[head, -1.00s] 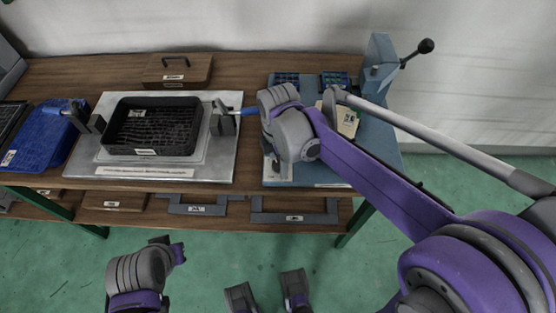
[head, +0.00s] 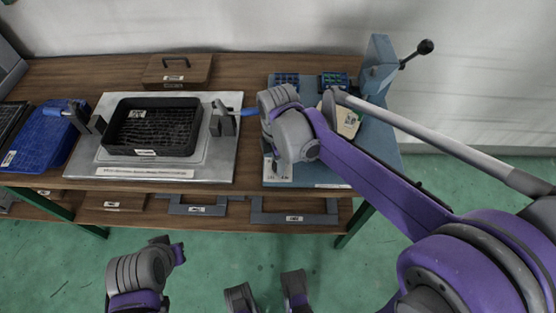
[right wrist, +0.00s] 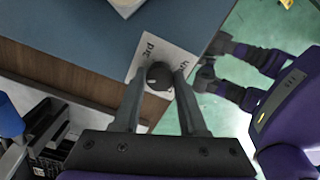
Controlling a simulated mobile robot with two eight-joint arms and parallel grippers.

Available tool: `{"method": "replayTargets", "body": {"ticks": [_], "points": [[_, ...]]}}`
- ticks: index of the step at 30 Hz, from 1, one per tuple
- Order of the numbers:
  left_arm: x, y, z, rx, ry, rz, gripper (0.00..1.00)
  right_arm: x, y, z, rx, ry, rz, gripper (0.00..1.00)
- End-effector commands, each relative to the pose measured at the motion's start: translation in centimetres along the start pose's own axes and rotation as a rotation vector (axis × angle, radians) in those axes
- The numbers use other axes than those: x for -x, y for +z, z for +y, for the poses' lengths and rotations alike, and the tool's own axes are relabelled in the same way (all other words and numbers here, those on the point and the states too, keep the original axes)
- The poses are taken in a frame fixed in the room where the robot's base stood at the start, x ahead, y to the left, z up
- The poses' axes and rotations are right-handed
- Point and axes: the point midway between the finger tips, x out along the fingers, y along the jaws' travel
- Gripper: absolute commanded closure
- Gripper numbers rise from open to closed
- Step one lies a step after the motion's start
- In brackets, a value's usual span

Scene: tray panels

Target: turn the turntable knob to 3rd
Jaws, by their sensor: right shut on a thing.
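The round dark knob (right wrist: 159,75) sits on a white label (right wrist: 148,57) at the edge of the blue-grey panel (right wrist: 95,38) in the right wrist view. The label reads "3rd" left of the knob, and a word ending in "th" shows right of it. My right gripper (right wrist: 157,84) is shut on the knob, one finger on each side. The knob's pointer cannot be made out. In the head view my right wrist (head: 291,135) covers the knob, over the left part of the blue-grey panel (head: 375,150). My left arm's end (head: 140,278) is low in front of the bench; its finger state is unclear.
A metal plate (head: 215,165) holding a black tray (head: 150,153) lies left of the panel. A blue-handled clamp (head: 224,122) stands close to my right wrist. A lever with a black ball (head: 425,46) rises at the back right. A wooden lidded box (head: 178,78) stands behind.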

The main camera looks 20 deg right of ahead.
Motion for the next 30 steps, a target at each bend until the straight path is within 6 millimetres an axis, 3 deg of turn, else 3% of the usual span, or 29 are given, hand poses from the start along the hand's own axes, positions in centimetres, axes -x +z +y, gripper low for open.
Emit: {"method": "replayTargets", "body": {"ticks": [30], "points": [[1.6, -0.9, 0.0, 0.0, 0.0, 0.006, 1.0, 0.1, 0.0, 0.0, -0.895, 0.0, 0.0, 1.0]]}}
